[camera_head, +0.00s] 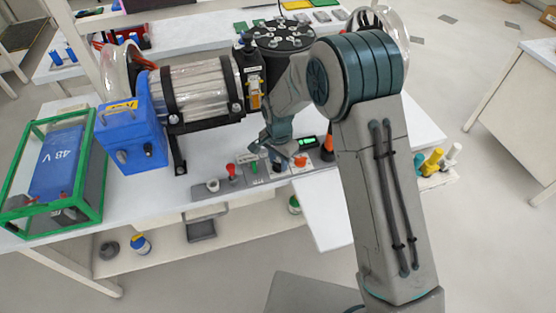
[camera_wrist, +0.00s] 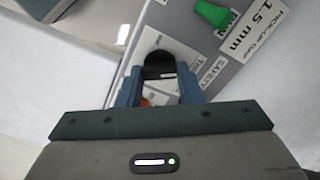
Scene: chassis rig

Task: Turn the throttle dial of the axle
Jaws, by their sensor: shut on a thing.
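The control panel (camera_head: 263,178) lies along the front edge of the white table, below the axle rig (camera_head: 200,90) with its clear-cased cylinder. My gripper (camera_head: 277,157) reaches down over the panel. In the wrist view my blue fingers (camera_wrist: 160,88) are on either side of a dark round knob (camera_wrist: 158,66) on a pale plate, and they are shut on it. It appears to be the throttle dial; the lettering beside it is partly hidden and too small to read surely. In the head view my gripper hides this knob.
A red-topped lever (camera_head: 231,170), an orange knob (camera_head: 300,161) and a lit green display (camera_head: 307,141) are close by on the panel. A green knob (camera_wrist: 212,14) sits by a 1.5 mm label. A blue box (camera_head: 132,135) and a green-framed case (camera_head: 55,170) stand left.

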